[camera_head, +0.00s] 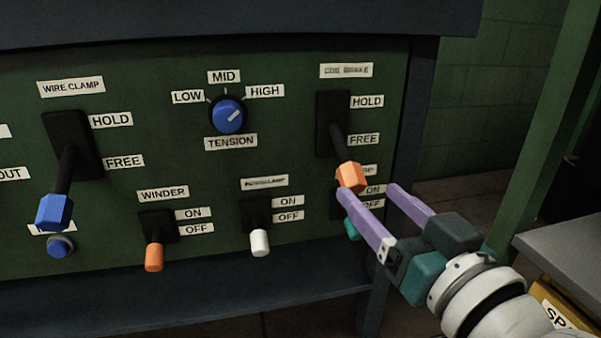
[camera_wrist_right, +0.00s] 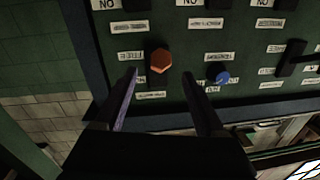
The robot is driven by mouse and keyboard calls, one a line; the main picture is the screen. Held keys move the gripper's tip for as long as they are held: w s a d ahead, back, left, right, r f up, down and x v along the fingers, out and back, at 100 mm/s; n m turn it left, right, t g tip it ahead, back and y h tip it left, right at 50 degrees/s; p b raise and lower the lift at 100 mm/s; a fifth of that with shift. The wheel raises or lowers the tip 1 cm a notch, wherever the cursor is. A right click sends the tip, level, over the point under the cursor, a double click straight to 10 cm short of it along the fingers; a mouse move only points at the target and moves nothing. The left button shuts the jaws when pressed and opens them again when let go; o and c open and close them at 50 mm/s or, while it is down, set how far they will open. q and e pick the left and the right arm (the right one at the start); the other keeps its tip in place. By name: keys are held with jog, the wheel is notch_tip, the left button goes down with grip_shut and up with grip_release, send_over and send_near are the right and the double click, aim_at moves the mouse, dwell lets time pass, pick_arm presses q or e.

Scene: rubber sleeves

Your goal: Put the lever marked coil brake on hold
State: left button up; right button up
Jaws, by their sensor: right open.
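The coil brake lever has an orange knob (camera_head: 351,177) on a black arm that comes out of a black slot plate (camera_head: 332,110). Its label (camera_head: 346,71) is worn. The lever points down, toward the FREE label (camera_head: 364,139); the HOLD label (camera_head: 367,102) is above it. My right gripper (camera_head: 370,192) is open and empty, its lilac fingers just below and right of the knob. In the right wrist view the orange knob (camera_wrist_right: 160,60) shows ahead of the fingertips, between their lines, with no clear contact. My left gripper is not in view.
A teal-handled switch (camera_head: 352,229) sits partly hidden behind my right gripper. The white-handled switch (camera_head: 260,242), orange winder switch (camera_head: 154,257), blue tension knob (camera_head: 229,115) and blue wire clamp lever (camera_head: 54,211) are farther left. A grey surface (camera_head: 565,245) stands at the right.

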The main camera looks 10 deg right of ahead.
aim_at(360, 184)
jog(key=w+b, duration=0.1)
jog(key=w, duration=0.3)
jog(key=w+b, duration=0.1)
jog(key=w, duration=0.1)
jog(key=shift+w+a+f+b, duration=0.1)
jog(key=shift+a+b, duration=0.2)
jog(key=shift+a, duration=0.05)
jog(key=shift+w+a, duration=0.1)
jog(key=shift+w, duration=0.3)
jog(key=shift+c, duration=0.2)
grip_shut()
dwell(0.5)
